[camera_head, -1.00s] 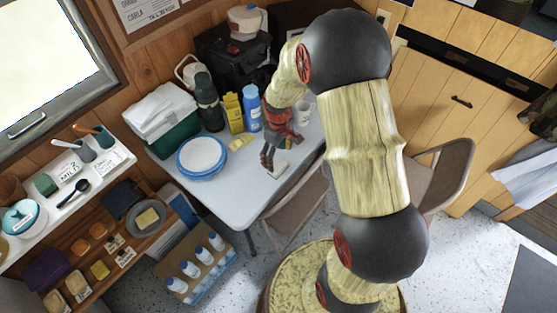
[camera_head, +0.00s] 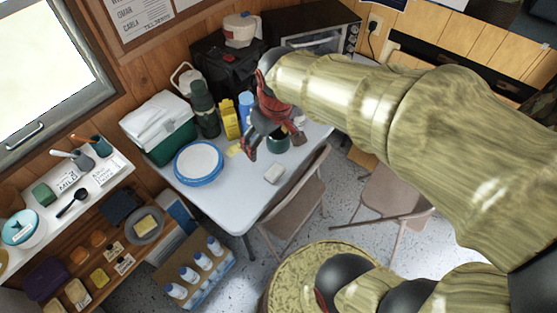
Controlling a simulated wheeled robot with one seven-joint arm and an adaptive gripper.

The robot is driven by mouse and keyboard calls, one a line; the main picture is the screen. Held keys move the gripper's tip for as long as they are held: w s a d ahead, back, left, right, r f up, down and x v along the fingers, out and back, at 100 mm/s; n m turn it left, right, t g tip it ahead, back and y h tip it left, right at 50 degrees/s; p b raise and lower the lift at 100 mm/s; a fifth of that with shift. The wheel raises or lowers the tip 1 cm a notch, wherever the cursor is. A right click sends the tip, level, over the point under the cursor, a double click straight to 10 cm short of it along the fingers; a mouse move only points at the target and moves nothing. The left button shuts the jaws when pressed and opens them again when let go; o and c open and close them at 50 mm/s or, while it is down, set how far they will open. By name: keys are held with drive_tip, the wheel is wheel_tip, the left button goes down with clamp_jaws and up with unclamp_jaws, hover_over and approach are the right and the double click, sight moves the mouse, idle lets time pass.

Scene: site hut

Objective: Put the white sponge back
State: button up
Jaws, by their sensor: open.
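The white sponge (camera_head: 274,173) is a small pale block lying on the light table (camera_head: 222,212) near its front edge, left of a folding chair. My gripper (camera_head: 273,143), dark with red parts, is open over the table, above and behind the sponge in the picture and apart from it. A teal cup (camera_head: 278,144) shows between its fingers; I cannot tell whether they touch it. The wooden shelf (camera_head: 155,243) at left holds several coloured sponge-like blocks with small labels, among them a yellow one (camera_head: 146,222) on a grey plate.
White-and-blue plates (camera_head: 199,162), a green cooler (camera_head: 160,128), a dark green flask (camera_head: 205,110), a yellow box (camera_head: 230,120) and a blue bottle (camera_head: 246,108) crowd the table. Folding chairs (camera_head: 300,205) stand in front. A crate of bottles (camera_head: 200,272) is on the floor.

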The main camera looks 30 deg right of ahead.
drive_tip(key=s+a+r+m+t, duration=0.1)
drive_tip(key=s+a+r+t, duration=0.1)
drive_tip(key=s+r, duration=0.4)
drive_tip(key=s+a, duration=0.1)
drive_tip(key=s, duration=0.4)
drive_tip(key=shift+a+m, duration=0.2)
drive_tip(key=shift+m, duration=0.2)
